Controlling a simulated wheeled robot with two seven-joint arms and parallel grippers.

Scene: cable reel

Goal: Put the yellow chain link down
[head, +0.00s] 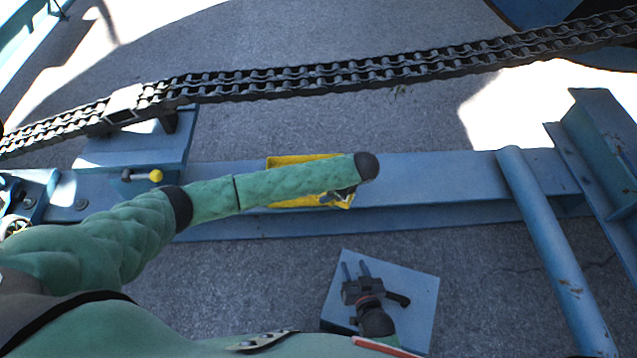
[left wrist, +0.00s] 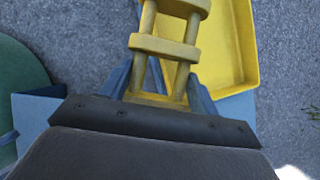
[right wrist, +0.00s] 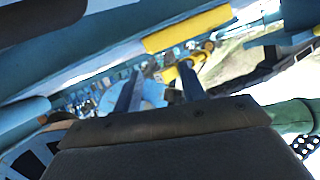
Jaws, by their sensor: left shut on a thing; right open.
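The yellow chain link (left wrist: 165,45), rungs joined by side plates, is held between the fingers of my left gripper (left wrist: 160,85) in the left wrist view. The yellow tray (left wrist: 245,45) lies beyond and to the right of it there. In the head view the tray (head: 285,161) sits on the blue beam, partly covered by my left forearm; my left gripper (head: 343,194) is over its right end, mostly hidden. The link also shows small in the right wrist view (right wrist: 185,67). My right gripper (head: 356,266) is open and empty above a blue plate, its fingers apart.
A long dark roller chain (head: 330,76) crosses the back, with a pale link at its left. The blue beam (head: 440,180) runs across the middle, with free room right of the tray. A blue pipe (head: 555,250) slants at the right.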

